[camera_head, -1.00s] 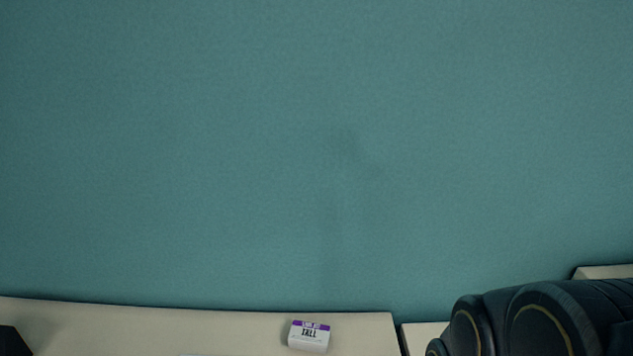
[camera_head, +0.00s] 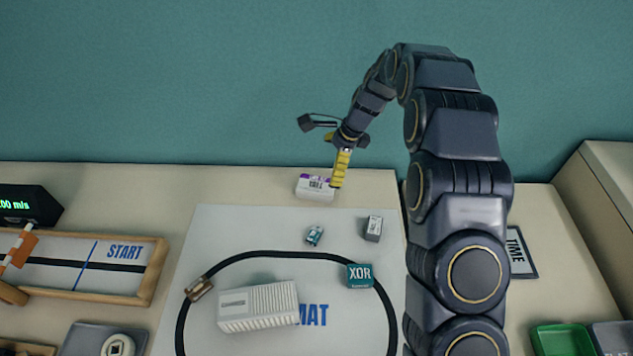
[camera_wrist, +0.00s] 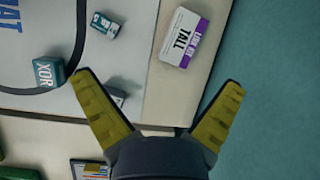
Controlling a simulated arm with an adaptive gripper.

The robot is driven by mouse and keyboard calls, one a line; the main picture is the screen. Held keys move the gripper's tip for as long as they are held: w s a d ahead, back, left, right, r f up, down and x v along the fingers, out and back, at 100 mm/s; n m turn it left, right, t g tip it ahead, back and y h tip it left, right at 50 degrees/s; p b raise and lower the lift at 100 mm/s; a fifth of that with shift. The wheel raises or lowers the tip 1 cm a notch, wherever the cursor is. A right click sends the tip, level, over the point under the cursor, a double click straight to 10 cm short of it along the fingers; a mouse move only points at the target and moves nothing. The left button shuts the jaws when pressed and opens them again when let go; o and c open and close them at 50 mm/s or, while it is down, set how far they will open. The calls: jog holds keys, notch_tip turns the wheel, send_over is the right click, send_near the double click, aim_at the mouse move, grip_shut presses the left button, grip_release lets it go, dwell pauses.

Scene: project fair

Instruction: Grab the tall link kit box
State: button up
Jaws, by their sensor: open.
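The tall link kit box (camera_head: 314,188) is a small white box with a purple band and the word TALL. It lies at the back edge of the table, behind the white mat. In the wrist view the same box (camera_wrist: 181,38) shows beyond the fingertips, toward the top. My gripper (camera_head: 339,184) points down close to the box's right end in the head view; I cannot tell whether it touches. In the wrist view my yellow fingers (camera_wrist: 158,80) are spread wide with nothing between them.
On the white mat (camera_head: 225,225) stand a small teal box (camera_head: 314,235), a grey-white box (camera_head: 373,228), a teal XOR block (camera_head: 360,276) and a large ribbed white box (camera_head: 258,306). A wooden-framed START track (camera_head: 150,270) lies left. A teal wall rises behind the table.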

aim_at(318, 184)
jog(key=w+f+m, duration=0.1)
jog(key=f, duration=0.1)
jog(key=w+f+m, duration=0.1)
jog(key=f, duration=0.1)
jog(key=w+f+m, duration=0.1)
jog(key=w+f, duration=0.1)
jog(key=f, duration=0.1)
jog(key=shift+a+y, duration=0.25)
jog(key=shift+y, duration=0.05)
jog(key=shift+w+x, duration=0.15)
jog(key=shift+x, duration=1.8)
jog(key=shift+w+x, duration=0.15)
jog(key=shift+x, duration=1.75)
jog(key=shift+d+f, duration=0.1)
jog(key=shift+f, duration=0.2)
jog(key=shift+t, duration=0.3)
jog(key=c, duration=1.2)
